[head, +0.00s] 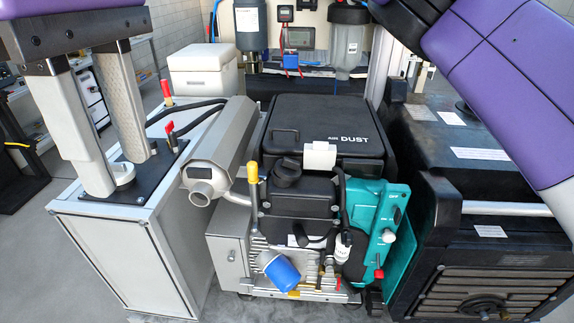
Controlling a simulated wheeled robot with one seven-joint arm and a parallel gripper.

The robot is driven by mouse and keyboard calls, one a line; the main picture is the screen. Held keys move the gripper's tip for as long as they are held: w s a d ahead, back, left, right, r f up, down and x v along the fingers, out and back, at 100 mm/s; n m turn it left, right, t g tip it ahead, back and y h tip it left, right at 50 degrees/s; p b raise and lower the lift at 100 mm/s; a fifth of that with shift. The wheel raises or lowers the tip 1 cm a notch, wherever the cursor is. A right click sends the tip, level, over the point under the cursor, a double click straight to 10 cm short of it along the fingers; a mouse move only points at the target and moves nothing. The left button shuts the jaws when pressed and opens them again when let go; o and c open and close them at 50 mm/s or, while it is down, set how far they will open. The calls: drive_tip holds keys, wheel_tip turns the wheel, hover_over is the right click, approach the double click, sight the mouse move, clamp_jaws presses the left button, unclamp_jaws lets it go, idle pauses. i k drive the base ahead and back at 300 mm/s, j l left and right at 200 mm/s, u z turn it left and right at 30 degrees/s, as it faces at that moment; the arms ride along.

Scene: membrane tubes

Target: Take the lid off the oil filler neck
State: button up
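A black round lid (287,169) sits on top of the black engine cover (296,196), at the middle of the head view. It looks like the oil filler lid, and the neck under it is hidden. My gripper (117,176) is at the far left, well away from the lid. Its two grey fingers point down above the grey cabinet and stand apart with a gap between them, so it is open. I see nothing held between them. I cannot tell if the fingertips touch the black plate below.
A yellow-handled stick (253,172) stands just left of the lid, and a white block (319,155) is close behind it. A silver muffler (222,150) lies between cabinet (110,245) and engine. A teal housing (378,215) and black machine (480,240) stand right.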

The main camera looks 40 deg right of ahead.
sight(288, 170)
drive_tip(key=i+l, duration=0.1)
drive_tip(key=l, duration=0.25)
drive_tip(key=i+l, duration=0.1)
drive_tip(key=l, duration=0.25)
drive_tip(key=i+l, duration=0.1)
drive_tip(key=l, duration=0.55)
drive_tip(key=i, duration=0.05)
